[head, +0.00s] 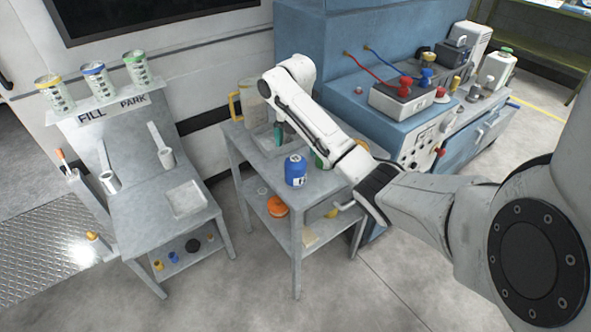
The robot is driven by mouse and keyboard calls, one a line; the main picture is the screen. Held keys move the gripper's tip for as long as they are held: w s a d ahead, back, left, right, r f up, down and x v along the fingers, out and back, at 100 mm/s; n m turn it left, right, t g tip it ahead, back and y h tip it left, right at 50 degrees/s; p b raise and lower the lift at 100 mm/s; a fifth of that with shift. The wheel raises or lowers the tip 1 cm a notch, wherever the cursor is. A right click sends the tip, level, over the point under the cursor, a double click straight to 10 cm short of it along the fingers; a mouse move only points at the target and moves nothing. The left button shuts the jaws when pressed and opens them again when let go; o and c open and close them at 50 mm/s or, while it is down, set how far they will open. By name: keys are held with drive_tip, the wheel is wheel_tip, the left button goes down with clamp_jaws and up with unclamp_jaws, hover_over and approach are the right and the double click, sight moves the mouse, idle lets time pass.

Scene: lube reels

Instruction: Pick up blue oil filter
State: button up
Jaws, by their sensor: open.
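The blue oil filter (295,170) stands upright on the top of a grey metal cart (262,170), near its front edge. It is a short blue canister with a pale label. A green item (320,160) beside it is partly hidden by my arm. My white arm reaches in from the right, above and behind the filter. No fingers are seen touching the filter.
A clear jug with a yellow handle (235,106) stands at the cart's back. An orange item (277,206) lies on its lower shelf. A grey bench marked FILL and PARK (158,200) stands left. A blue machine (400,130) stands behind, to the right.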

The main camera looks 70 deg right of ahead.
sight(295, 167)
wheel_tip(295, 167, down, 10)
drive_tip(key=shift+a+r+p, duration=0.1)
drive_tip(key=shift+a+p, duration=0.05)
drive_tip(key=shift+p, duration=0.5)
drive_tip(key=c, duration=1.2)
drive_tip(key=shift+c, duration=0.4)
drive_tip(key=shift+r, duration=0.1)
